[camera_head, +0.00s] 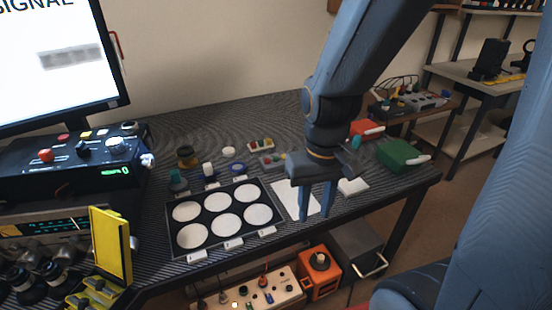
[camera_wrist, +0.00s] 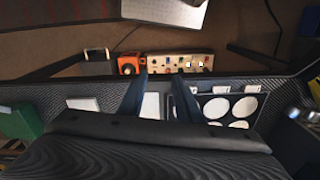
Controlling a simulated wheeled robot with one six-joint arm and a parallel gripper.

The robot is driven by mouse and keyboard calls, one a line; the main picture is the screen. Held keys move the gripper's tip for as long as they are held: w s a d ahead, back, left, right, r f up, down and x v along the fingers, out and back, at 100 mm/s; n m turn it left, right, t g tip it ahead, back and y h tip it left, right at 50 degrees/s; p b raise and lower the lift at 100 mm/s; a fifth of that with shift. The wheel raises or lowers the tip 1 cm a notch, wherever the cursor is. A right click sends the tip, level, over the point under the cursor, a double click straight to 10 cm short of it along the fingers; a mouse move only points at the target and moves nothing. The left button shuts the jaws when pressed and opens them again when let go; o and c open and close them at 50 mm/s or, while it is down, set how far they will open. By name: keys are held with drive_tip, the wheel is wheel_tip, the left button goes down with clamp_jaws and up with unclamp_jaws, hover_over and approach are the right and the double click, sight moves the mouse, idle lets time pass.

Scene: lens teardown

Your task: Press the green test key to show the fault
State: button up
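My gripper (camera_head: 316,214) is over the desk near its front edge, pointing down. Its two fingers are apart with nothing seen between them, and they also show in the wrist view (camera_wrist: 158,98). A white sheet (camera_head: 290,198) lies beneath and beside the fingers. A large monitor (camera_head: 58,62) at the left reads "SIGNAL" above a grey blurred patch.
A black tray (camera_head: 205,209) with several white discs lies left of my gripper. A black instrument (camera_head: 60,168) with knobs stands at the left, with a yellow stand (camera_head: 110,243) in front. A green box (camera_head: 399,153) is at the right. An orange box (camera_head: 318,272) is below the desk.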

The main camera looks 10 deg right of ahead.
clamp_jaws()
idle(1.5)
